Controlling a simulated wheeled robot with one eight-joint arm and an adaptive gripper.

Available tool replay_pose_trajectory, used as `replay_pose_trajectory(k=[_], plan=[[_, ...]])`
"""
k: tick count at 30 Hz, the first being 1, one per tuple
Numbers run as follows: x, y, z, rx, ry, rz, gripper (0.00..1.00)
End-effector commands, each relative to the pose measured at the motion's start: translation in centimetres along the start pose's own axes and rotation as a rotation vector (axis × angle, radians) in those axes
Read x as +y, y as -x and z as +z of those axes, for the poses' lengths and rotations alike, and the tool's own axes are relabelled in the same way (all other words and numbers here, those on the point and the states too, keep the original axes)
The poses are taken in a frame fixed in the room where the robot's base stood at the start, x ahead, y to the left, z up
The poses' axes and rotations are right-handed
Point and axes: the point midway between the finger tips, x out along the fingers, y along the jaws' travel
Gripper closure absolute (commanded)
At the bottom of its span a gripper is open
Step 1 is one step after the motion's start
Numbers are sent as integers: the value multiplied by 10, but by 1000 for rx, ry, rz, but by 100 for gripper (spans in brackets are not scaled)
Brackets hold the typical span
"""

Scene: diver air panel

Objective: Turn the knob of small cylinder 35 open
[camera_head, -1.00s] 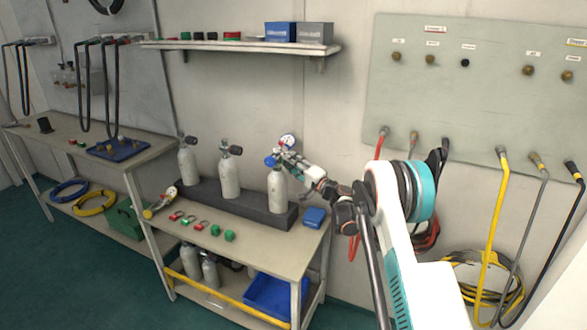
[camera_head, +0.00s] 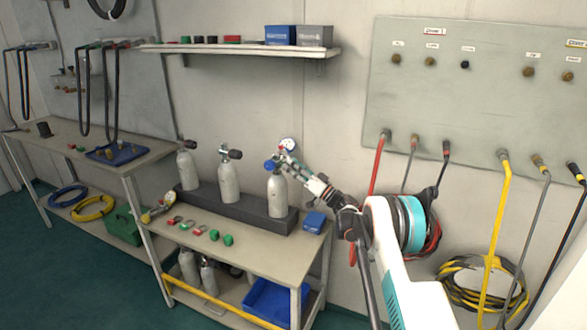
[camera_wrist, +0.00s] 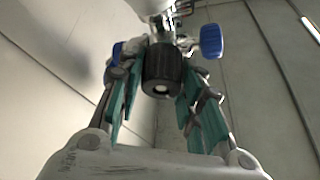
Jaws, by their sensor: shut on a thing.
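Three pale grey small cylinders stand in a dark rack (camera_head: 240,209) on the bench; their numbers are too small to read. The rightmost cylinder (camera_head: 277,196) has a blue part (camera_head: 270,165) at its valve and a round gauge (camera_head: 289,144) behind it. My gripper (camera_head: 284,155) is at this cylinder's valve, coming from the right. In the wrist view, my gripper's teal fingers (camera_wrist: 163,72) are on both sides of a black ribbed knob (camera_wrist: 161,68) and shut on it. A blue knob (camera_wrist: 210,41) shows to its right. How far the knob is turned cannot be told.
The middle cylinder (camera_head: 228,183) and left cylinder (camera_head: 187,169) stand left of my gripper. A blue box (camera_head: 314,222) lies right of the rack. A shelf (camera_head: 240,47) hangs above. A hose panel (camera_head: 480,95) is at the right.

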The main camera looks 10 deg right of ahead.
Motion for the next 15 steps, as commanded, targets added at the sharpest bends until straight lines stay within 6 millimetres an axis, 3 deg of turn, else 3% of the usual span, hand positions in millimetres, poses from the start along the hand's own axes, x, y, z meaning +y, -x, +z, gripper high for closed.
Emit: replay_pose_trajectory(k=[15], plan=[[0, 0, 1, -6, 89, -40, 90]])
